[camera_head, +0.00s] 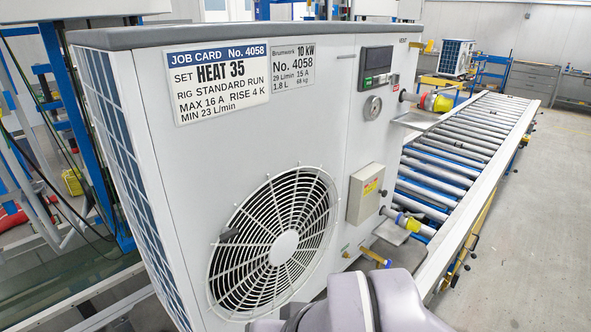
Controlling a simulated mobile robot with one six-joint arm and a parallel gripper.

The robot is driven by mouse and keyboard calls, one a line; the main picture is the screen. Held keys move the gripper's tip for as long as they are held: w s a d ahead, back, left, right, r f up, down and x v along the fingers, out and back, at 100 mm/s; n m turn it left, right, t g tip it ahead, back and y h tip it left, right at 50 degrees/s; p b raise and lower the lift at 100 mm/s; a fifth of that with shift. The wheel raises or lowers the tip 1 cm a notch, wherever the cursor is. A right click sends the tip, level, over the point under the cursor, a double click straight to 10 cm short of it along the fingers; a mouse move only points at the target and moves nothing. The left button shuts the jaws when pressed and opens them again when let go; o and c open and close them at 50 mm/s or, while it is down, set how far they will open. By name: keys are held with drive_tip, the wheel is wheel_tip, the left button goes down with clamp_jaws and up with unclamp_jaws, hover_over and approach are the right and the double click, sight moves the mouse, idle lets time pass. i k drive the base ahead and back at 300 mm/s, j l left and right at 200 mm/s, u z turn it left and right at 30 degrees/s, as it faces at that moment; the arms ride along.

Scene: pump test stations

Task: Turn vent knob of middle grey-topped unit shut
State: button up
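A large white heat pump unit (325,120) with a grey top edge (200,36) fills the left and middle. I cannot tell from this view whether it is the middle unit. Small lettering that seems to read VENT (404,42) is at its upper right; no vent knob is clearly visible beside it. A round silver dial or knob (372,107) sits below a dark display panel (376,67). My gripper is not in view; only a grey-purple part of my arm shows at the bottom, in front of the unit's lower right.
Yellow-collared hose fittings (436,103) stick out on the right, with another (410,222) lower down. A grey box (366,193) and a round fan grille (272,243) are on the front. A roller conveyor (470,140) runs back right. Open floor (550,230) lies right.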

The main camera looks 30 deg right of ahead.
sight(427, 46)
drive_tip(key=z, duration=1.5)
